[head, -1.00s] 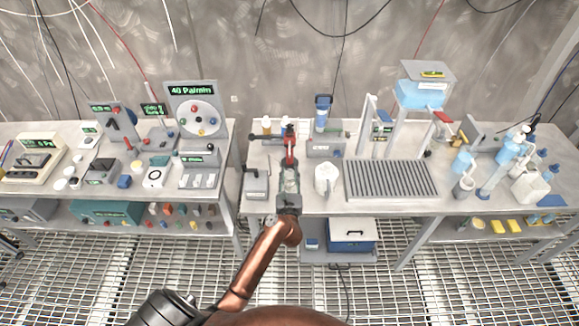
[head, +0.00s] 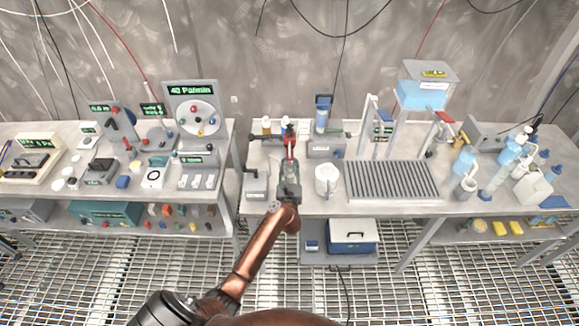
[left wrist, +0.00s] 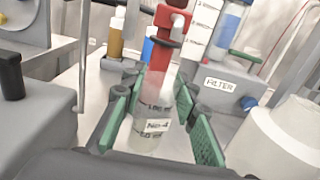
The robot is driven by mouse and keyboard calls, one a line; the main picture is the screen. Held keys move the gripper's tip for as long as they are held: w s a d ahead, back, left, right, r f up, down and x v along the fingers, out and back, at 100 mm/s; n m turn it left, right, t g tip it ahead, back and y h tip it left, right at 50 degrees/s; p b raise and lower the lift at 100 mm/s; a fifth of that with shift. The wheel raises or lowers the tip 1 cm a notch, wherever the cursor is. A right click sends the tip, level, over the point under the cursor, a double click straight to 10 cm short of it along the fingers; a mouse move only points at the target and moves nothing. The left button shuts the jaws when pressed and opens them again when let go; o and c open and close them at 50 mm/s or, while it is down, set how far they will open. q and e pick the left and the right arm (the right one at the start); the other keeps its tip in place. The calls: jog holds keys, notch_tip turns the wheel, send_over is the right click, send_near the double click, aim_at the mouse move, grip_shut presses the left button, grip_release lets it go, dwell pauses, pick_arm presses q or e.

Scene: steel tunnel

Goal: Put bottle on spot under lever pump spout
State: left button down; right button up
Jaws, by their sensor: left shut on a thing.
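A clear bottle (left wrist: 148,128) with a "No-4" label stands roughly upright between the green-padded fingers of my left gripper (left wrist: 155,118), which is shut on it. In the head view, my left gripper (head: 290,180) is over the left part of the right-hand bench. A red part, likely of the lever pump (left wrist: 172,22), rises just behind and above the bottle's neck; it also shows as a red upright (head: 290,146) in the head view. I cannot tell whether they touch. The spot under the spout is hidden by the bottle and gripper. My right gripper is not in view.
A white jug (head: 326,180) stands close right of my left gripper. A grey box (head: 256,185) is close on the left. The "FILTER" box (left wrist: 222,85) and an amber bottle (left wrist: 116,38) stand behind. A slatted drain tray (head: 392,181) lies farther right.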

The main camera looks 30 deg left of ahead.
pick_arm(q)
jog(key=c, duration=1.5)
grip_release()
jog(key=shift+r, duration=0.15)
jog(key=p+v, duration=0.1)
jog(key=v, duration=1.1)
